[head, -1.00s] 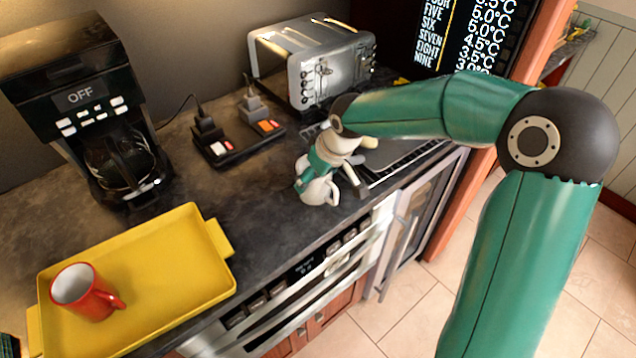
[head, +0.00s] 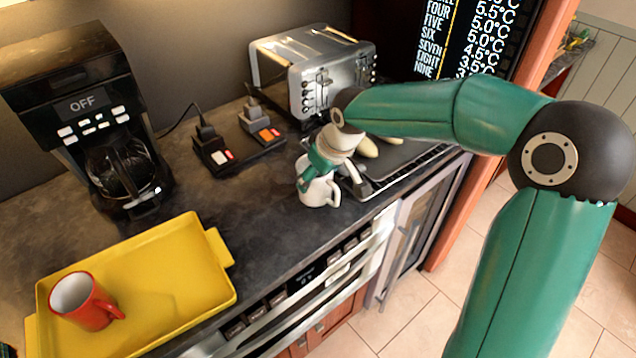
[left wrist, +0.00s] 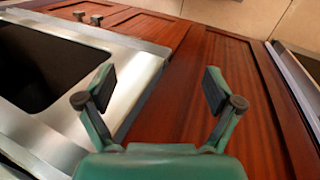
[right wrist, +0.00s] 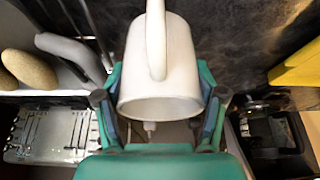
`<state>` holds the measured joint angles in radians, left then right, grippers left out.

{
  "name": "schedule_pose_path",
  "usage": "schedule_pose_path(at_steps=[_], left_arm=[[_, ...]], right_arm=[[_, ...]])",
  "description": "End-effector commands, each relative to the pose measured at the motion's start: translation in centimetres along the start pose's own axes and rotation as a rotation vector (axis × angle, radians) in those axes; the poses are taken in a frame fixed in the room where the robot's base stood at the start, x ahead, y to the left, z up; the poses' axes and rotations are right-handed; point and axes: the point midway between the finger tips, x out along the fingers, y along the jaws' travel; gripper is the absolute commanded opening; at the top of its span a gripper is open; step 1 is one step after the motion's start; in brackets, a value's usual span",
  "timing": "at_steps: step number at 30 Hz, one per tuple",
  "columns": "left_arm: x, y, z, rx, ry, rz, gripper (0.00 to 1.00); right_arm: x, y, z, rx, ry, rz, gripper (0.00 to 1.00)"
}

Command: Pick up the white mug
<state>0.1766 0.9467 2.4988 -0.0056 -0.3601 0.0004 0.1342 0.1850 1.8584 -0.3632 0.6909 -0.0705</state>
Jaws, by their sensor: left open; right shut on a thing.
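My left gripper (left wrist: 158,92) is open and empty in front of wooden cabinet doors in the left wrist view.
A yellow tray (head: 205,285) with a red mug (head: 85,300) lies at the left. A coffee maker (head: 85,110), a power strip (head: 235,148) and a toaster (head: 315,70) stand behind. A dark tray (head: 410,160) is at the right. The counter between is clear.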

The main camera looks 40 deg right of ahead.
Motion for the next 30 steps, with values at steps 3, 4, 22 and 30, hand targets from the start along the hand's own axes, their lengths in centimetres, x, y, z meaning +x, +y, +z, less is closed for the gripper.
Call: schedule_pose_path(at_steps=[3, 4, 22, 30], left_arm=[[0.1, 0.0, 0.0, 0.0, 0.0, 0.0, 0.92], [0.1, 0.0, 0.0, 0.0, 0.0, 0.0, 0.92], [-0.5, 0.2, 0.0, 0.0, 0.0, 0.0, 0.92], [-0.6, 0.2, 0.0, 0.0, 0.0, 0.0, 0.92]], right_arm=[[-2.4, 0.0, -1.1, 0.0, 0.01, 0.003, 0.2], [-3.0, 0.0, -1.4, 0.0, 0.009, 0.002, 0.2], [-14.7, 0.1, -6.1, 0.001, 0.004, 0.002, 0.2], [-15.9, 0.1, -6.5, 0.005, 0.001, 0.003, 0.2]])
